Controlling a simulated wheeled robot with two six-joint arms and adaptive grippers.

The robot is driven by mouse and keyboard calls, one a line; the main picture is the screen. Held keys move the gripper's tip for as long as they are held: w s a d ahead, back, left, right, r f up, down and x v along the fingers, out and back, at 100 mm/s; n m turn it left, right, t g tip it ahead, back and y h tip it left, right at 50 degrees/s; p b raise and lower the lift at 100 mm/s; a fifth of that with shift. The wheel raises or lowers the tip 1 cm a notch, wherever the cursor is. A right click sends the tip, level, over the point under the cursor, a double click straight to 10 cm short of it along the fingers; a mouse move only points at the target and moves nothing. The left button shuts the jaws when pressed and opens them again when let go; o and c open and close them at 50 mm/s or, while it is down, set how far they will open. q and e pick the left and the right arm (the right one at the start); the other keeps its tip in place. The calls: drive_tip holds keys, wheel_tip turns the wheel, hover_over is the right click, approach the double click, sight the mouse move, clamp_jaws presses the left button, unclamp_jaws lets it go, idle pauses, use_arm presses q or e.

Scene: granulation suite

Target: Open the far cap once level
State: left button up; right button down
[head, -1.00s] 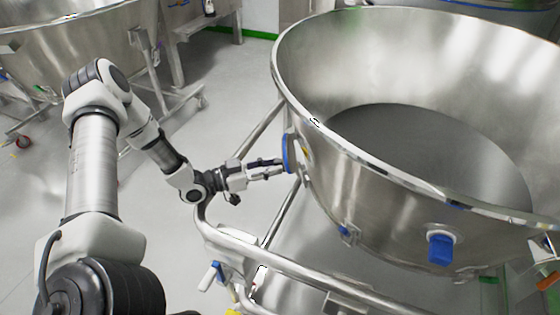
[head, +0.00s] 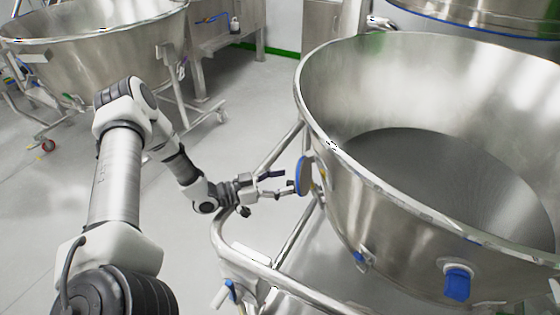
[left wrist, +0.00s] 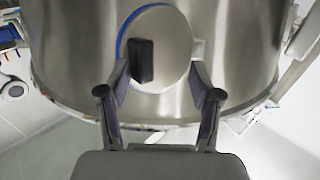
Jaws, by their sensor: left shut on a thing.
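The cap beside my left gripper is a round disc (head: 304,175) with a blue rim on the left side wall of the steel bowl (head: 350,215). In the left wrist view the disc (left wrist: 172,50) is pale grey with a black block on its face and a blue edge at its left. My left gripper (head: 290,184) is shut on this cap; its two fingers (left wrist: 162,88) flank the disc's lower part. Whether the disc stands slightly off the wall, I cannot tell. Another blue cap (head: 457,282) sits on the near side of the bowl. My right gripper is not in view.
A tubular steel frame (head: 290,278) runs around and below the bowl, close under my left forearm. A small blue fitting (head: 362,260) is low on the bowl wall. Another steel vessel on wheels (head: 95,62) stands back left. The floor between is clear.

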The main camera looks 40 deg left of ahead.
use_arm(q)
drive_tip(key=shift+w+r, duration=0.1)
drive_tip(key=shift+w, duration=0.1)
drive_tip(key=shift+s+a, duration=0.1)
